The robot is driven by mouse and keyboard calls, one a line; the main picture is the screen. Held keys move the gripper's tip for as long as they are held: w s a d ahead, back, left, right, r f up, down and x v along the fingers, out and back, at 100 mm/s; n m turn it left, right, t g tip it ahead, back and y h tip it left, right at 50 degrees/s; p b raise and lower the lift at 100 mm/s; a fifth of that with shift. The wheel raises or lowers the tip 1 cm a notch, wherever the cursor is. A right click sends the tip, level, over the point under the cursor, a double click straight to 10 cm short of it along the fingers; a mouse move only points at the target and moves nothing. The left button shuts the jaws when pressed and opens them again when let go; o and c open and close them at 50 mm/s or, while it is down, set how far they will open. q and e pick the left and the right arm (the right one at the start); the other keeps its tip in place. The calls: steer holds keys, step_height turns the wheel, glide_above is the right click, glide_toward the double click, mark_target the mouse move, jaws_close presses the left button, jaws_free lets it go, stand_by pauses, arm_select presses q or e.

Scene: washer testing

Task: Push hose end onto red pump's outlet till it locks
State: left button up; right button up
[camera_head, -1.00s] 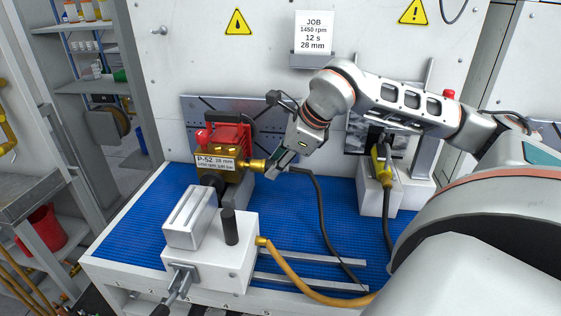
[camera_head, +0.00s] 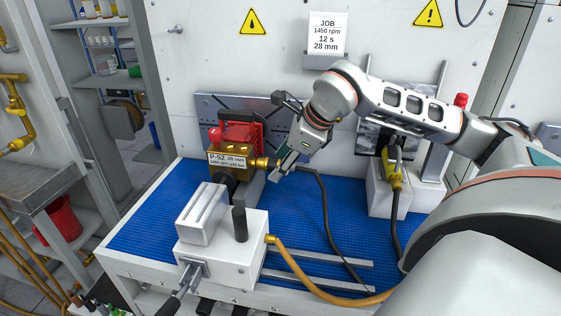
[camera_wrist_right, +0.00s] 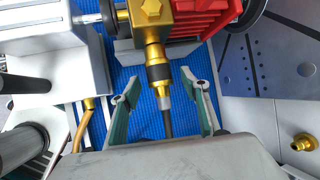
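The red pump (camera_head: 243,130) with its brass body (camera_head: 230,163) labelled P-52 stands on the bench at left of centre. Its brass outlet (camera_head: 262,163) points right; in the wrist view the outlet (camera_wrist_right: 154,52) meets a dark collar (camera_wrist_right: 159,74) at the hose end. A grey sleeve (camera_wrist_right: 167,103) and dark hose (camera_wrist_right: 168,124) follow in line. Whether it is locked cannot be told. My right gripper (camera_wrist_right: 158,90) is open, its fingers either side of the hose end with gaps showing. In the head view it (camera_head: 279,170) is beside the outlet. My left gripper is out of view.
A white block unit (camera_head: 225,250) with a lever and an orange hose (camera_head: 310,285) stands in front of the pump. A yellow fitting (camera_head: 392,175) is on a white stand at right. Blue mat (camera_head: 145,220) is bare at left.

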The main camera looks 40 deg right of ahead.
steer(key=v, duration=1.2)
stand_by(0.8)
